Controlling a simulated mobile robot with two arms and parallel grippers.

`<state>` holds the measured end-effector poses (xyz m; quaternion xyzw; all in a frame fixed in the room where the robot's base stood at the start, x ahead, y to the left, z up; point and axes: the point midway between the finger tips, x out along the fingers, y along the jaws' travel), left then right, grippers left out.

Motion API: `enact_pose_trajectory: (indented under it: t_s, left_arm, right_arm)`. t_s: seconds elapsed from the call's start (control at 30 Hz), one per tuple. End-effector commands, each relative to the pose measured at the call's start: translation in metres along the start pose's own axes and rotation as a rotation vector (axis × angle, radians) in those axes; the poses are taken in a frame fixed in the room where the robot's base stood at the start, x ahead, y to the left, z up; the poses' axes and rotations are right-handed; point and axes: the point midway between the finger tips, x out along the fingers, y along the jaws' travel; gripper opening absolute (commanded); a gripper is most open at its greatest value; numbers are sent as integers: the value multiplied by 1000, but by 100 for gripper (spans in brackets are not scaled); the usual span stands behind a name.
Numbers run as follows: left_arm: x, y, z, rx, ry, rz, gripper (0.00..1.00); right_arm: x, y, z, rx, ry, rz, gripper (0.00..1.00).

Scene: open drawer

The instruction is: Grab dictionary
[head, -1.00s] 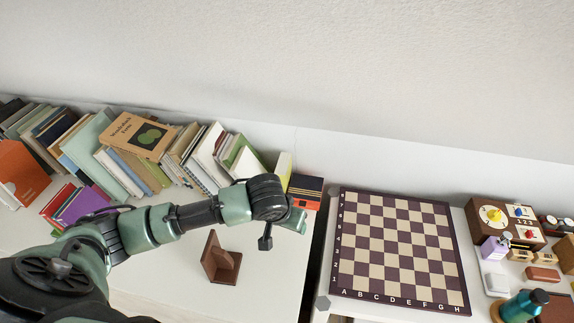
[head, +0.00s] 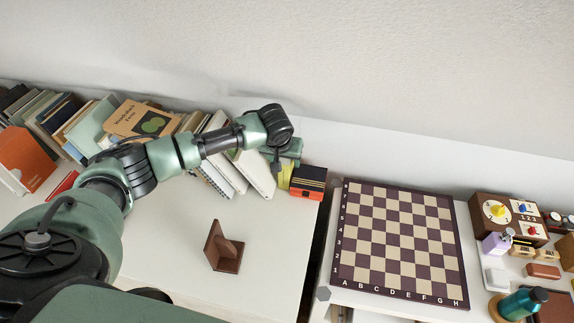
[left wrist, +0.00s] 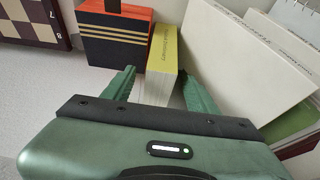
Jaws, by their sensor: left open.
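The dictionary, a thin yellow-green book (left wrist: 161,50) with lettering on its spine, stands upright in the left wrist view. In the head view its lower part (head: 285,178) shows just below my left gripper. In the head view my left gripper (head: 288,160) is at the right end of the book row and hides part of the dictionary. My right gripper is not in view.
An orange and black striped box (left wrist: 114,38) stands just left of the dictionary in the wrist view. A large white book (left wrist: 235,60) leans on its other side. A brown wooden bookend (head: 224,247) stands on the shelf. A chessboard (head: 394,240) lies to the right.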

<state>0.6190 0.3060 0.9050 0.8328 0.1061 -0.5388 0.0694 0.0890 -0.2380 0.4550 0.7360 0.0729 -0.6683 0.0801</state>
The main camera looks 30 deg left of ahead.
Motion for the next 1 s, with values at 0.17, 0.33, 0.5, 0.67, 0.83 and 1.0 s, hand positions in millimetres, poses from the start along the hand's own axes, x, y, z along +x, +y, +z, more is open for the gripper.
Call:
enact_pose_trajectory:
  t_s: [0.17, 0.33, 0.5, 0.67, 0.83, 1.0]
  left_arm:
    - [10, 0, -25, -2, 0, -2, 58]
    - [21, 0, -25, 1, -1, -1, 58]
    - [23, 0, -24, 2, 0, 0, 58]
    - [23, 0, -24, 1, 0, -1, 58]
    - [24, 0, -23, 1, -1, -1, 58]
    - [26, 0, -22, 1, -1, -1, 58]
  right_arm:
    - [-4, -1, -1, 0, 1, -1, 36]
    - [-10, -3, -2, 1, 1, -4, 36]
    - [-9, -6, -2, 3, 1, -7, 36]
    - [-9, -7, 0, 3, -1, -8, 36]
    - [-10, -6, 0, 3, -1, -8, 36]
    - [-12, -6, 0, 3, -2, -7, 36]
